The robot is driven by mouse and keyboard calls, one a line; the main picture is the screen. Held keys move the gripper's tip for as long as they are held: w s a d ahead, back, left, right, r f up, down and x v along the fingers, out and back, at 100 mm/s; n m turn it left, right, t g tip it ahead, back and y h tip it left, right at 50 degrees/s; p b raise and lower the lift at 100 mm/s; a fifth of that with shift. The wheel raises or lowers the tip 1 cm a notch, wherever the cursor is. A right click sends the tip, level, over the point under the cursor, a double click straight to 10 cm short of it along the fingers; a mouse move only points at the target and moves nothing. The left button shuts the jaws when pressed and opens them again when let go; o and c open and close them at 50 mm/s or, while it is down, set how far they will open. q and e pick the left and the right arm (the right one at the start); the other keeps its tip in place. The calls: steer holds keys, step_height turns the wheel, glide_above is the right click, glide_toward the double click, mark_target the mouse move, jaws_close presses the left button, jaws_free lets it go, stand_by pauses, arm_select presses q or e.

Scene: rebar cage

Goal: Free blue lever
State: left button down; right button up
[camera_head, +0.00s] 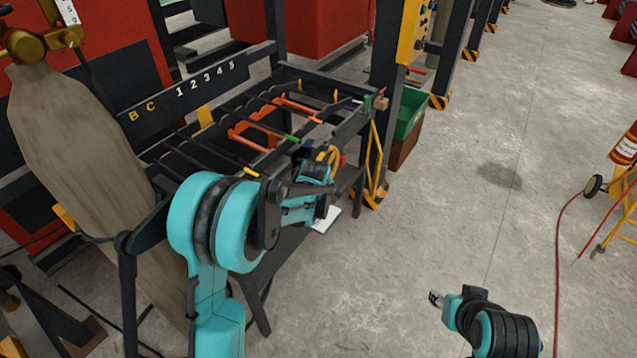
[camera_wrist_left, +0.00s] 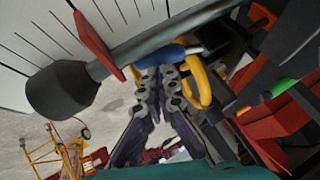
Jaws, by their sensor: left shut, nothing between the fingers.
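The blue lever (camera_wrist_left: 163,54) shows in the left wrist view as a short blue piece beside a grey bar, with a yellow curved piece (camera_wrist_left: 200,82) next to it. My left gripper (camera_wrist_left: 160,72) is shut, its fingertips just below the blue piece; I cannot tell whether they touch. In the head view my left gripper (camera_head: 322,172) is at the near right end of the rack, close to the yellow curved piece (camera_head: 330,154), and my arm hides much of that end. My right gripper (camera_head: 436,298) is over the open floor, far from the rack; its fingers are too small to read.
The dark rack (camera_head: 205,85) carries several rods and orange pieces (camera_head: 300,107). In the wrist view a grey bar with a black knob (camera_wrist_left: 62,90) and a red plate (camera_wrist_left: 98,45) crosses close above the fingers. A green bin (camera_head: 410,112) stands behind.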

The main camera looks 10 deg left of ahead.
arm_select(q)
steer(key=shift+f+y, duration=0.3)
steer(key=shift+f+b, duration=0.2)
steer(key=shift+b, duration=0.1)
arm_select(e)
steer(key=shift+f, duration=0.5)
arm_select(q)
steer(key=shift+f, duration=0.1)
steer(key=shift+d+r, duration=0.15)
steer(key=shift+r, duration=0.2)
steer(key=p+v, duration=0.1)
steer(key=v, duration=0.3)
steer(key=d+p+v, duration=0.1)
steer(key=p+v, duration=0.1)
steer(key=v, duration=0.2)
steer(key=w+d+p+v, duration=0.1)
steer(key=p+v, duration=0.1)
steer(key=v, duration=0.2)
steer(key=shift+r, duration=0.45)
arm_select(e)
steer(key=r, duration=0.2)
steer(key=d+r, duration=0.1)
steer(key=r, duration=0.2)
steer(key=shift+s+d+r, duration=0.15)
